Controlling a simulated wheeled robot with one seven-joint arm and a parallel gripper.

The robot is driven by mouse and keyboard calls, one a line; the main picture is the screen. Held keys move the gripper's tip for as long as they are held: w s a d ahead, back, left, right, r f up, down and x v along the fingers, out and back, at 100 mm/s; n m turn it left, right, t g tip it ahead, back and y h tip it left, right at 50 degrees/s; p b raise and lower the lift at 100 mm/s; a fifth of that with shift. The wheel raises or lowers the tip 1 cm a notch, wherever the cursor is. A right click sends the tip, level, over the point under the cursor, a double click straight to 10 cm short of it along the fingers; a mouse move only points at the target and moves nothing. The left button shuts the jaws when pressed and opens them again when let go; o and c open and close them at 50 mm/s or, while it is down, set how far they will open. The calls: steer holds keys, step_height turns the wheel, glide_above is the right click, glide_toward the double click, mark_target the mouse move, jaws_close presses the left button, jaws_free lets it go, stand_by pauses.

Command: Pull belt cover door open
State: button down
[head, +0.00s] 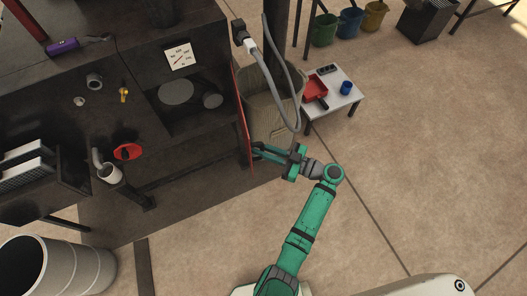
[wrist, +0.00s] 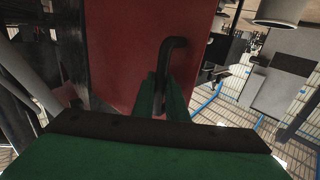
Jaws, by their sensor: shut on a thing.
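The belt cover door is a thin red panel, seen nearly edge-on at the right side of the dark machine in the head view (head: 243,125). In the wrist view the red door (wrist: 130,50) fills the upper middle. Its dark bent handle (wrist: 174,45) runs down between my gripper's green fingers. My gripper (head: 257,151) reaches the door's lower part from the right in the head view. In the wrist view my gripper (wrist: 160,95) is shut on the handle. The handle's lower end is hidden by the gripper.
The dark press (head: 150,110) stands left of the door, with a gauge and a red knob. A grey hose (head: 285,95) hangs beside a post, near a beige bin (head: 265,115). A small white table (head: 343,92) holds a red dustpan and blue cup. The floor at right is clear.

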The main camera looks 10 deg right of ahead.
steer(key=shift+w+d, duration=0.15)
steer(key=shift+d, duration=0.05)
stand_by(0.3)
steer(key=c, duration=2)
jaws_free()
steer(key=shift+c, duration=0.2)
steer(key=shift+d, duration=0.1)
steer(key=v, duration=1)
steer(key=shift+d, duration=0.3)
